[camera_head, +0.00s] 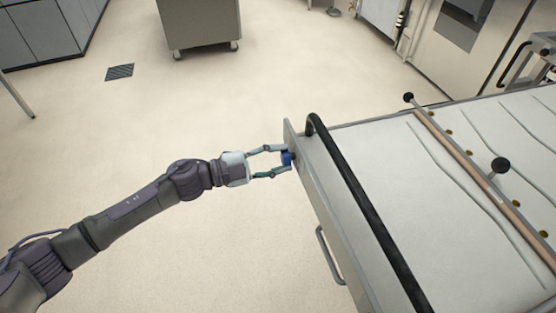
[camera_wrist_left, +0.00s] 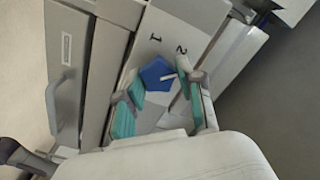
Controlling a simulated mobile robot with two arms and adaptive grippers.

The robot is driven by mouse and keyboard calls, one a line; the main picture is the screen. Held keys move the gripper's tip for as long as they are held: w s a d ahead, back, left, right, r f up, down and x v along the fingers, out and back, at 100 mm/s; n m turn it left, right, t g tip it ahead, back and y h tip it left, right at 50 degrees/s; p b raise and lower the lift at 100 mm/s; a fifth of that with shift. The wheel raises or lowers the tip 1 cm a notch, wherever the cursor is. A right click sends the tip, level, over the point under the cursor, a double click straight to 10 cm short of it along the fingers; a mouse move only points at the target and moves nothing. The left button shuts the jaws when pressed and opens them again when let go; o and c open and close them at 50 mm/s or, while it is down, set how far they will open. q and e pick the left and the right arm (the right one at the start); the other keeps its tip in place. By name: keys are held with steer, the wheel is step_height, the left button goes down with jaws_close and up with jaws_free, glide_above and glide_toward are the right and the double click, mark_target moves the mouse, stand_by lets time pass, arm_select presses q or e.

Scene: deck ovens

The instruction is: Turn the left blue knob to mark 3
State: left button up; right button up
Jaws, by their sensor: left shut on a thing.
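The blue knob (camera_head: 286,158) sits on the side face of the oven unit, near its far left corner. My left gripper (camera_head: 284,160) reaches in from the left and is shut on this knob. In the left wrist view the knob (camera_wrist_left: 156,74) is a blue, angular shape with a white pointer line, between the two teal finger pads (camera_wrist_left: 160,105). The pointer is directed to the right, a little below the mark 2 (camera_wrist_left: 181,49). The mark 1 (camera_wrist_left: 155,38) is above the knob. Mark 3 is not visible. My right gripper is not in view.
The oven unit's top (camera_head: 400,180) fills the right side, with a black rail (camera_head: 365,210) along its edge. A handle (camera_head: 328,255) sticks out from its side. A wheeled cabinet (camera_head: 203,22) stands at the back. The floor on the left is open.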

arm_select(q)
steer(key=m+b, duration=0.2)
steer(key=m, duration=0.2)
steer(key=shift+f+m, duration=0.15)
steer(key=shift+m, duration=0.15)
steer(key=shift+m+b, duration=0.7)
steer(key=shift+m, duration=0.9)
steer(key=o, duration=1.1)
steer(key=shift+o, duration=0.2)
steer(key=v, duration=1.2)
